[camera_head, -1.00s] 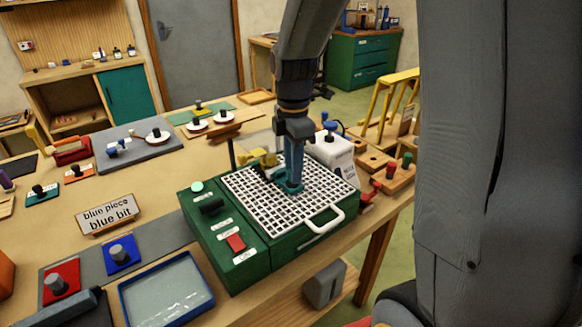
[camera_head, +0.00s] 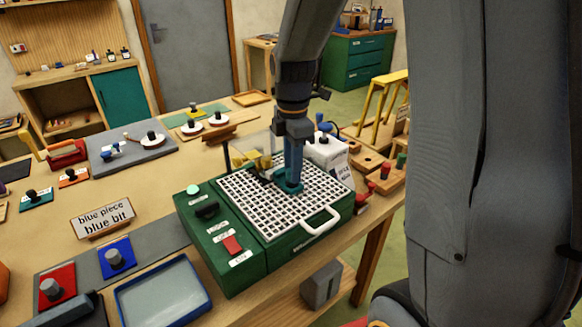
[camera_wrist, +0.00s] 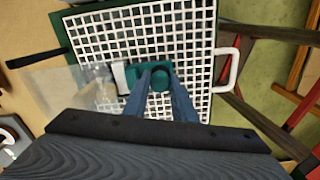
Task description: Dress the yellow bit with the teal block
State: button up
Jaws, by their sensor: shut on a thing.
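A teal block (camera_wrist: 161,78) with a round knob sits between my gripper's blue fingertips (camera_wrist: 158,86). In the head view my gripper (camera_head: 291,186) points straight down and is shut on the teal block (camera_head: 287,188), low over the white grid. I cannot tell whether the block touches the grid. A yellow part (camera_head: 264,160) stands at the back left of the grid, behind the gripper; I cannot tell whether it is the yellow bit. In the wrist view a pale piece (camera_wrist: 120,77) lies just left of the block. The contact between block and bit is hidden.
The green machine (camera_head: 209,245) carries the white grid (camera_head: 262,213), a white handle (camera_head: 320,222) and a red switch (camera_head: 233,245). A clear shield (camera_wrist: 72,92) stands by the grid. A sign (camera_head: 104,216) reads "blue piece blue bit". A blue-rimmed tray (camera_head: 162,292) lies front left.

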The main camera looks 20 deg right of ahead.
jog(key=shift+s, duration=0.1)
dwell(0.6)
jog(key=shift+s+d+p, duration=0.3)
jog(key=shift+s+p, duration=0.2)
jog(key=shift+s, duration=0.45)
jog(key=s+r+p, duration=0.2)
jog(key=r+p, duration=0.1)
jog(key=s+d+r+p, duration=0.1)
jog(key=r, duration=0.1)
jog(key=shift+w, duration=0.1)
jog(key=o, duration=0.4)
jog(key=c, duration=0.4)
